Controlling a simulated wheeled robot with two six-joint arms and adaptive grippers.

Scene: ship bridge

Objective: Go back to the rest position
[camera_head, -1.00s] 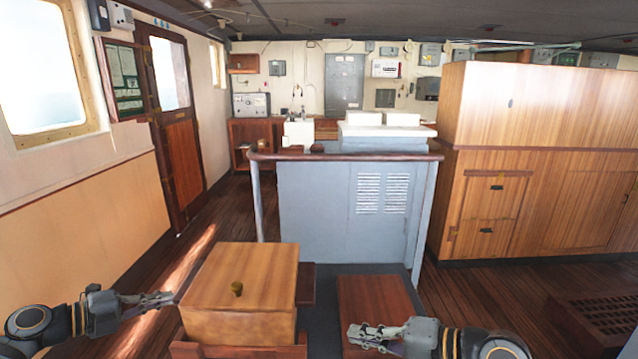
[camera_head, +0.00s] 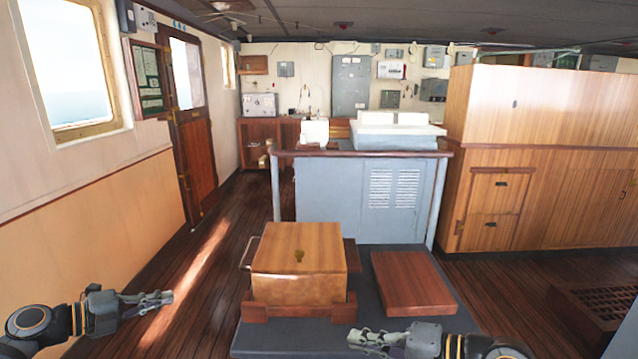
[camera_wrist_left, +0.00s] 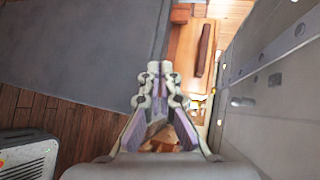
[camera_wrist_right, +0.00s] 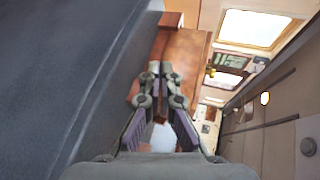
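My left gripper (camera_head: 165,297) is at the lower left of the head view, over the plank floor, left of the wooden box and apart from it. Its two fingers lie close together with nothing between the tips, as the left wrist view (camera_wrist_left: 159,68) also shows. My right gripper (camera_head: 355,337) is at the bottom of the head view, right of the box and in front of the flat wooden board. Its fingertips also meet with nothing held, as in the right wrist view (camera_wrist_right: 160,68).
A wooden box (camera_head: 318,287) with a brass fitting stands in a wooden frame on a grey platform (camera_head: 378,318). A flat wooden board (camera_head: 412,283) lies beside it. A grey console (camera_head: 335,195) stands behind, wooden cabinets (camera_head: 560,200) at right. The left floor (camera_head: 200,270) is clear.

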